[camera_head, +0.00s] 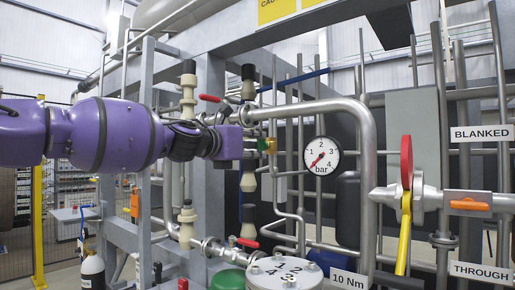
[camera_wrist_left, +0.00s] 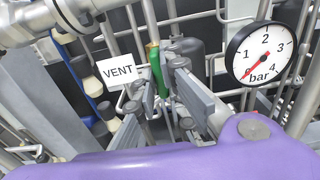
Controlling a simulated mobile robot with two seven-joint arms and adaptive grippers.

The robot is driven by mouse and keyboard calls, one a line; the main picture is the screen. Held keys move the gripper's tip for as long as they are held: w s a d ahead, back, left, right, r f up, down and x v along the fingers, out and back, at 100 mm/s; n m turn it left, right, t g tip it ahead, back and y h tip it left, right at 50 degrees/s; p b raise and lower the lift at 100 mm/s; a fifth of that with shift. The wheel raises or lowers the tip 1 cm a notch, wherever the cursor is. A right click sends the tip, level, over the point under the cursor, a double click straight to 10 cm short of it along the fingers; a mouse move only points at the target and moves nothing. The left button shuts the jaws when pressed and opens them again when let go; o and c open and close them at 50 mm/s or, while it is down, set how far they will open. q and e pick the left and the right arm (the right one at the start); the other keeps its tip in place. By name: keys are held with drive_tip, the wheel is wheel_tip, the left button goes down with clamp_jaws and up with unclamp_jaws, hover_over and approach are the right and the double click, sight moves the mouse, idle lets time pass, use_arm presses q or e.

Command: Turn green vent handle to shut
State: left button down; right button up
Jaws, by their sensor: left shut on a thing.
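The green vent handle (camera_wrist_left: 155,68) stands between the fingers of my left gripper (camera_wrist_left: 163,88) in the left wrist view, beside a white "VENT" label (camera_wrist_left: 118,75). My left gripper is shut on the handle. The fingers are hard to make out there. My right gripper is not in view.
A bar gauge (camera_head: 322,154) sits right of the handle, with a thick bent pipe (camera_head: 367,190) around it. Red-handled valves (camera_head: 210,98) are close to my left arm. Pipes crowd the area.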

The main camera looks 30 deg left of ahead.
use_arm(q)
drive_tip(key=m+b, duration=0.1)
drive_tip(key=m, duration=0.3)
drive_tip(key=shift+m, duration=0.3)
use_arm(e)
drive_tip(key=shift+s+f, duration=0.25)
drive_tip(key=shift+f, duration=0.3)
use_arm(q)
drive_tip(key=shift+f+m, duration=0.1)
drive_tip(key=shift+m, duration=0.4)
drive_tip(key=m+b, duration=0.1)
drive_tip(key=m, duration=0.2)
drive_tip(key=shift+m, duration=0.3)
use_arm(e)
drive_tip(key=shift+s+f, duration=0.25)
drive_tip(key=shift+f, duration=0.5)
